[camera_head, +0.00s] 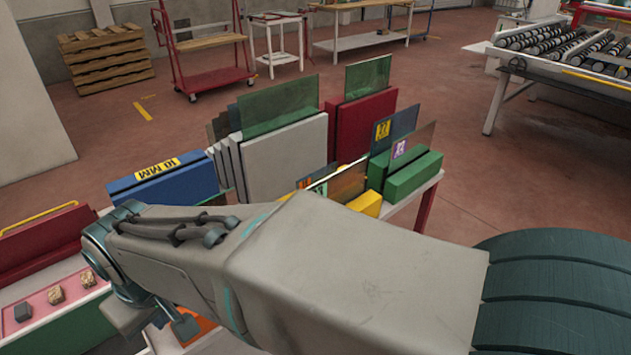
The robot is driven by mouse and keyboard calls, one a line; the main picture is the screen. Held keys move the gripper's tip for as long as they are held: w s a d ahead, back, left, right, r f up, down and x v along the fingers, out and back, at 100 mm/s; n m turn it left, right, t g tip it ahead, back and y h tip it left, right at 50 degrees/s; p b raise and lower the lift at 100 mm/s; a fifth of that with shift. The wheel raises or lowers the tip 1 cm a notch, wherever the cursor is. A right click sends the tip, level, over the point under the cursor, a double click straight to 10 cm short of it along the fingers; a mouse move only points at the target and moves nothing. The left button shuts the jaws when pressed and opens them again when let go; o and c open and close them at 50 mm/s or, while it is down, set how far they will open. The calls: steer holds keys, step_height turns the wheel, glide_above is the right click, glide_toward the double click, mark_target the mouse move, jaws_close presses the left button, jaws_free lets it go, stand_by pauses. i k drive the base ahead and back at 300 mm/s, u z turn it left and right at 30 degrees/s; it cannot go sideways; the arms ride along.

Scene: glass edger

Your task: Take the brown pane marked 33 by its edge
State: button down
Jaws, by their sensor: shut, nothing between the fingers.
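The brown pane (418,139) stands upright toward the right of the glass racks, in a green slotted block (412,176). It has a purple and white label (400,149), too small to read surely. A dark pane with a yellow label (386,128) stands close behind it. My arm crosses the foreground from the right to a wrist at the left. My gripper (184,325) shows only in part below the wrist, partly covered by my arm. It is shut and empty, well to the left of the brown pane and apart from it.
A yellow block (367,204) with panes stands left of the green block, partly behind my arm. Grey (290,158), red (372,118) and blue (165,188) racks stand farther back or left. A roller table (570,85) is at the upper right. The floor between is clear.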

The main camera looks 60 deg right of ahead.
mark_target(345, 184)
steer(key=z, duration=2.3)
steer(key=i, duration=0.1)
steer(key=u, duration=0.2)
steer(key=k, duration=1.3)
steer(key=z, duration=0.7)
steer(key=i, duration=1.8)
steer(key=u, duration=0.65)
steer(key=i, duration=0.45)
steer(key=u, duration=0.4)
